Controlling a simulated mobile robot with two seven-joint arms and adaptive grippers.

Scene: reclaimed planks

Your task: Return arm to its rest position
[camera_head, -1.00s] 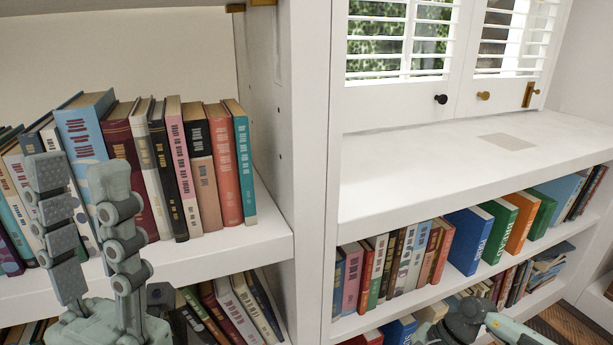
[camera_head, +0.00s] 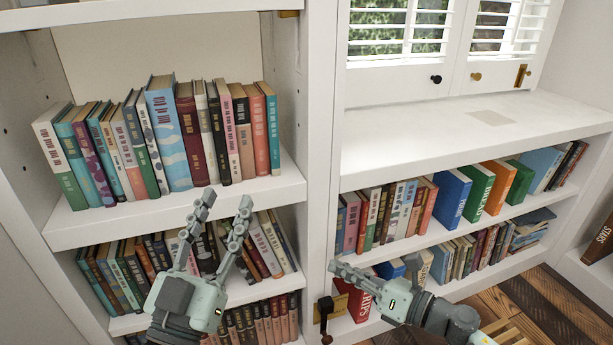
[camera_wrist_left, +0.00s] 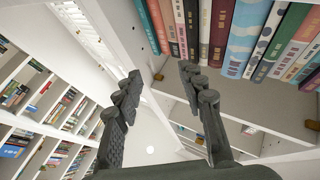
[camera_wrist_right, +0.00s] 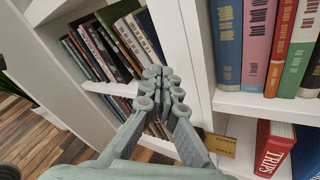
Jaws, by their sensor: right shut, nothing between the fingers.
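My left gripper (camera_head: 222,206) points up in front of the left bookcase, below the edge of its upper book shelf. Its two fingers are spread and empty. The left wrist view also shows the open fingers (camera_wrist_left: 158,84), with a row of books above them. My right gripper (camera_head: 336,267) points left, low in front of the post between the two shelf units. In the right wrist view its fingers (camera_wrist_right: 160,74) are together with nothing between them, near the white post and the shelf edge.
Books fill the left upper shelf (camera_head: 180,204) and lower shelf. A white countertop (camera_head: 410,140) is mostly bare. A red book (camera_head: 359,303) stands low beside a dark bracket (camera_head: 324,318) near my right gripper. The wood floor (camera_head: 540,305) shows at lower right.

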